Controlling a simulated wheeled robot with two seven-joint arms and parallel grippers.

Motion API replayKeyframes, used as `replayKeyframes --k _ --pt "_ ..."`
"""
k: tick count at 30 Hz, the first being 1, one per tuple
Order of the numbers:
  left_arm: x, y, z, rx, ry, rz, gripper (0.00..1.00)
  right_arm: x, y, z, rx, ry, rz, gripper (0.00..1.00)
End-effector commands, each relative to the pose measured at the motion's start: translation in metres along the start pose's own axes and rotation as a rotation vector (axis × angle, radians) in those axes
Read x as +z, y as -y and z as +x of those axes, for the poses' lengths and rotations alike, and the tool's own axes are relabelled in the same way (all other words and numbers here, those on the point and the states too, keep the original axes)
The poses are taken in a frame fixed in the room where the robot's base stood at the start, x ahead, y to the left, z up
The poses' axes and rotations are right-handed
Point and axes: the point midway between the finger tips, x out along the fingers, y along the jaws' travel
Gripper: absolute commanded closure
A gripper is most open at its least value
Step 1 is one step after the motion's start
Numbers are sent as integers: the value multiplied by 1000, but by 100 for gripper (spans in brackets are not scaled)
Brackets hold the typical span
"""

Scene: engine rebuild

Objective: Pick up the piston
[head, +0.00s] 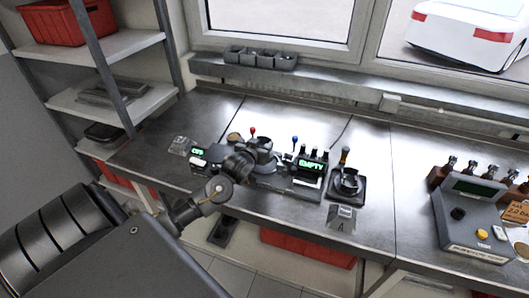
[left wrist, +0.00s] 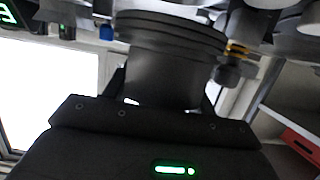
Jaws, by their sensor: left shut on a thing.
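In the left wrist view a dark, round piston-like part (left wrist: 165,60) with ring grooves near its top edge sits between the fingers of my left gripper (left wrist: 163,92). The gripper is shut on it. In the head view my left gripper (head: 240,165) is over the middle of the workbench, beside a grey metal fixture (head: 264,155). The wrist and gripper hide much of the held part there, and I cannot tell whether it touches the fixture. My right gripper is not in view.
A display reading EMPTY (head: 311,164) stands right of the fixture. A dark stand (head: 347,183) with a small plate marked A (head: 341,217) is farther right. A grey control box (head: 473,222) is at the far right. Shelves (head: 110,98) stand left. Bench between stand and box is clear.

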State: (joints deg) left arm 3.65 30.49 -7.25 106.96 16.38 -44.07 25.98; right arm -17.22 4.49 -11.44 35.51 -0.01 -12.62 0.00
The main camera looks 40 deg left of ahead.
Motion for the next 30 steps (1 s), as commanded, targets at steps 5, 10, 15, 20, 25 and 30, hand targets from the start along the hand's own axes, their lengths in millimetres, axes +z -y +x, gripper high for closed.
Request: replayKeyframes --k 5,10,15,20,25,30 --pt "-25 18 -30 1 -8 2 81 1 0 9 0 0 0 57" --pt "-35 38 -60 0 -4 6 81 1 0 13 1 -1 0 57" --pt "-42 59 -88 -1 -2 6 81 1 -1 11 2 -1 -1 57" --pt "-46 70 -104 0 -2 2 81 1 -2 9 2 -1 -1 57" --pt "-48 76 -112 0 -3 0 81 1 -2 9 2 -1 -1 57" --pt "-48 77 -114 1 -4 -2 81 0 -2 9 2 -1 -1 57"
